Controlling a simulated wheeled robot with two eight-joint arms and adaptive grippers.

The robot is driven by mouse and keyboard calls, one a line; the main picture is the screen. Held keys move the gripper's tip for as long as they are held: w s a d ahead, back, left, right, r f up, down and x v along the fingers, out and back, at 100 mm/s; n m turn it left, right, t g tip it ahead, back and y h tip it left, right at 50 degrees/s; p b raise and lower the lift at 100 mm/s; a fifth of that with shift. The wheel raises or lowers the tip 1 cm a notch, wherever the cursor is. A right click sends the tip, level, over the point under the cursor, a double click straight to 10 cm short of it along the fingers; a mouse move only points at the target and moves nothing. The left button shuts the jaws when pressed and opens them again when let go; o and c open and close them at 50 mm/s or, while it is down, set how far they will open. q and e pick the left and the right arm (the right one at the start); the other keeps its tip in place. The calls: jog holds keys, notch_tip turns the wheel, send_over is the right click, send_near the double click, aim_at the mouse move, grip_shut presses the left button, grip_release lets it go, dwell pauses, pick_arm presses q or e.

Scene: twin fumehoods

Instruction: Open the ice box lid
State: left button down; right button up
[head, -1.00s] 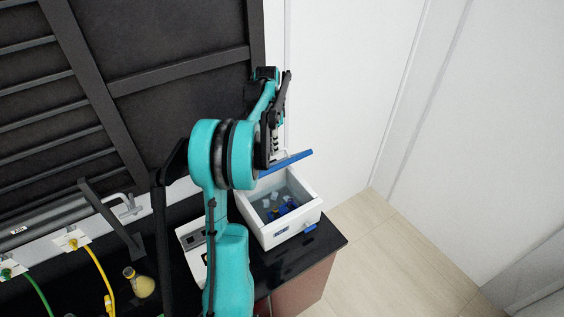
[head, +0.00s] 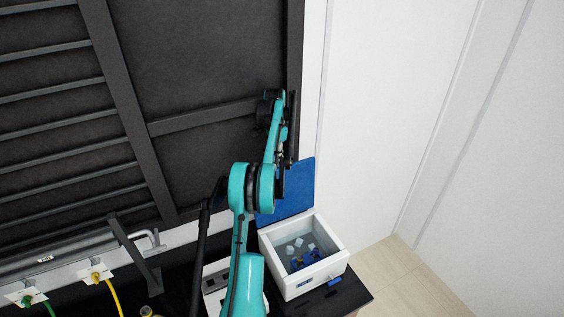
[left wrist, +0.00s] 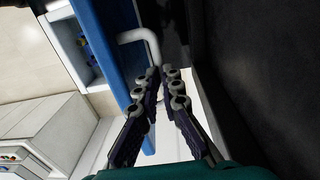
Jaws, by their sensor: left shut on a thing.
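The white ice box (head: 297,286) stands at the right end of the black bench, with pale ice cubes and blue items inside. Its blue lid (head: 302,187) is swung up steeply at the back edge, so the inside shows. My left gripper (head: 283,157) is up by the lid's upper part, on the side facing away from the box. In the left wrist view, the left gripper's fingers (left wrist: 161,78) are closed on the lid's white bent handle (left wrist: 138,36). The blue lid (left wrist: 118,60) stands beside them. My arm hides part of the lid's left side. My right gripper is not in view.
The dark fumehood wall (head: 200,70) rises close behind and left of the arm. A white wall (head: 390,100) is right of the box. A white device (head: 215,285) sits left of the box. Yellow and green hoses run at the lower left.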

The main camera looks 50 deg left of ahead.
pick_arm(q)
jog(key=shift+s+a+f, duration=0.1)
jog(key=shift+s+f, duration=0.1)
jog(key=shift+f, duration=0.75)
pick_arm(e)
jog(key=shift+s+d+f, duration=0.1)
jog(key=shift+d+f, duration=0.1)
pick_arm(q)
jog(key=c, duration=1.9)
grip_release()
jog(key=shift+o, duration=1)
jog(key=shift+a+f, duration=0.2)
jog(key=shift+a, duration=0.05)
jog(key=shift+w+a+f, duration=0.1)
jog(key=shift+w+a, duration=0.05)
jog(key=shift+a, duration=0.1)
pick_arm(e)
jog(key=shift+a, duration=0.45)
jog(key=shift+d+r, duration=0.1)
